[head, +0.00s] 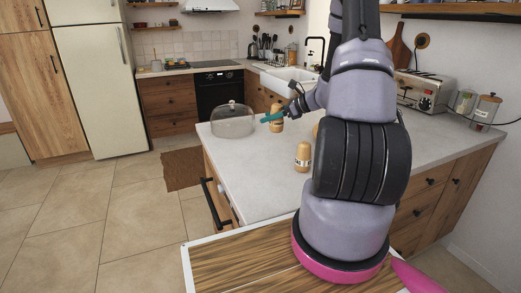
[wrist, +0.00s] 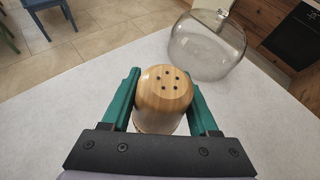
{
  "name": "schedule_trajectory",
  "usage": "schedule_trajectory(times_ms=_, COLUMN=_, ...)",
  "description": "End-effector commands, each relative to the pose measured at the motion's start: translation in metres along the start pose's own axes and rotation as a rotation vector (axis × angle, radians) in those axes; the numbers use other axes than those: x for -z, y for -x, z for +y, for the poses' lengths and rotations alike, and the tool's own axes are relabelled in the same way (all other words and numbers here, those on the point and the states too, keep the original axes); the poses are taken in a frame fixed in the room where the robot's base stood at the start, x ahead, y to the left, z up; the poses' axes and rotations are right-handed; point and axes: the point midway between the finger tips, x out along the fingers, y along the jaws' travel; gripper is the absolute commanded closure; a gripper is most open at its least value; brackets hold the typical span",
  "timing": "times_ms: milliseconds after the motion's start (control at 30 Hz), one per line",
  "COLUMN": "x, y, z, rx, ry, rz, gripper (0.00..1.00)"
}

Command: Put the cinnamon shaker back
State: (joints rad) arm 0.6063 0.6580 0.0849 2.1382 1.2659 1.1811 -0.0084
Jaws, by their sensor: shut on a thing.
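My gripper (wrist: 164,92) has its teal fingers closed on both sides of a shaker (wrist: 163,90) with a wooden top pierced by several small holes. In the head view this shaker (head: 277,125) is at the far part of the white counter, beside the glass dome, and it looks upright. I cannot tell whether its base touches the counter. A second shaker (head: 302,158) with a pale label stands nearer on the counter, left of my arm. A third tan thing (head: 316,131) is mostly hidden behind my arm. The labels are too small to read.
A glass dome (head: 232,121) stands at the counter's far left corner and also shows in the wrist view (wrist: 206,46). A toaster oven (head: 424,92) and jars (head: 486,108) line the right wall. The counter's front left (head: 250,190) is clear.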

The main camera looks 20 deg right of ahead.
Motion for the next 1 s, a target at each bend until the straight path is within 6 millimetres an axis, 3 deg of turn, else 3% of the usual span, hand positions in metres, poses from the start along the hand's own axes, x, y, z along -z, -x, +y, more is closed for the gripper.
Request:
schedule_trajectory(times_ms=200, x=0.035, y=-0.018, z=0.003, rx=-0.001, ry=-0.006, rz=0.0, gripper=1.0)
schedule_trajectory(times_ms=433, x=0.052, y=-0.026, z=0.004, rx=-0.002, ry=-0.004, rz=0.0, gripper=1.0)
schedule_trajectory(times_ms=633, x=0.077, y=-0.04, z=0.007, rx=-0.002, ry=-0.005, rz=0.0, gripper=1.0)
schedule_trajectory(times_ms=1000, x=0.082, y=-0.042, z=0.007, rx=-0.001, ry=-0.001, rz=0.0, gripper=1.0)
